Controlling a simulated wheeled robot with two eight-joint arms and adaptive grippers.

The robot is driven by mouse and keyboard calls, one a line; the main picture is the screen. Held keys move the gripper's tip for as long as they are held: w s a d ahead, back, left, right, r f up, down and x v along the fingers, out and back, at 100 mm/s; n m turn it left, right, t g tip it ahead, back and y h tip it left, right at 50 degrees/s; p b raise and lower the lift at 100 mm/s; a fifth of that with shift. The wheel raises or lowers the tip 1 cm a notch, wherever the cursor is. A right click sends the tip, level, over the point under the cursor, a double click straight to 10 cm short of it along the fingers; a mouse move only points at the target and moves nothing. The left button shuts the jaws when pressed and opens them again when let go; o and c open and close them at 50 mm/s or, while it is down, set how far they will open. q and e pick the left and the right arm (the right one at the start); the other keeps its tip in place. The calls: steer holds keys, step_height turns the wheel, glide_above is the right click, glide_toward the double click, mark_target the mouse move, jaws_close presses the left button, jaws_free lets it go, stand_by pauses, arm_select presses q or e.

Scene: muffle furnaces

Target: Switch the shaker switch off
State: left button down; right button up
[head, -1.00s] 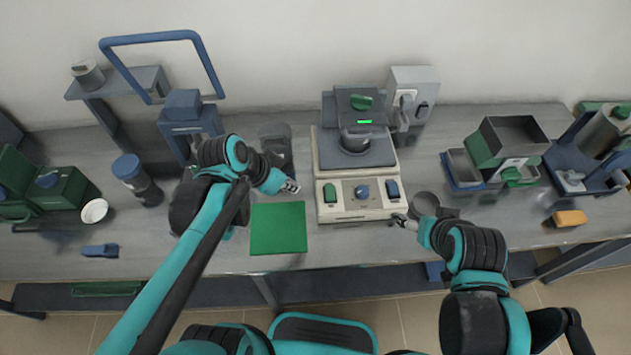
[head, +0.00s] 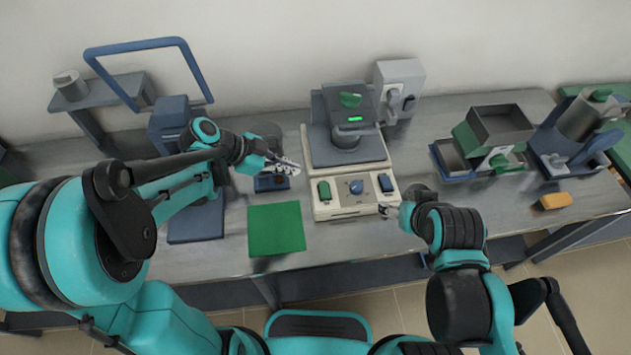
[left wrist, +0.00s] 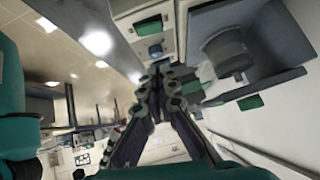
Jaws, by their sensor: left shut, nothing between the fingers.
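The shaker (head: 347,204) is a beige unit with a dark platform. Its front panel carries a green rocker switch (head: 324,190), a blue round knob (head: 356,187) and a blue rocker switch (head: 385,183). I cannot read which way the rockers are tipped. My left gripper (head: 292,167) is shut and empty, just left of the shaker and apart from the green rocker. In the left wrist view its fingers (left wrist: 160,80) point toward the panel, where the green rocker (left wrist: 148,25) shows. My right gripper (head: 386,209) is by the panel's front right corner; its jaws are too small to read.
A green mat (head: 276,229) lies in front and left of the shaker. A small dark-blue block (head: 271,183) sits below my left gripper. A grey box with a switch (head: 400,85) stands behind the shaker. Trays (head: 500,130) and an orange block (head: 555,200) are at right.

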arm_select(q)
steer(key=b, duration=0.4)
glide_above(323, 186)
steer(key=s+a, duration=0.1)
steer(key=f, duration=0.7)
steer(key=shift+s+a+f, duration=0.15)
steer(key=shift+a+f, duration=0.05)
steer(key=shift+f, duration=0.05)
steer(key=shift+w+a+f+b, duration=0.1)
steer(key=shift+f+b, duration=0.05)
steer(key=shift+f, duration=0.45)
steer(key=shift+w+a+f+b, duration=0.1)
steer(key=shift+f+b, duration=0.05)
steer(key=shift+f, duration=0.95)
steer(key=shift+w+f+g+b, duration=0.25)
steer(key=shift+f+g+b, duration=0.2)
steer(key=shift+b, duration=0.2)
steer(key=shift+s+r, duration=0.1)
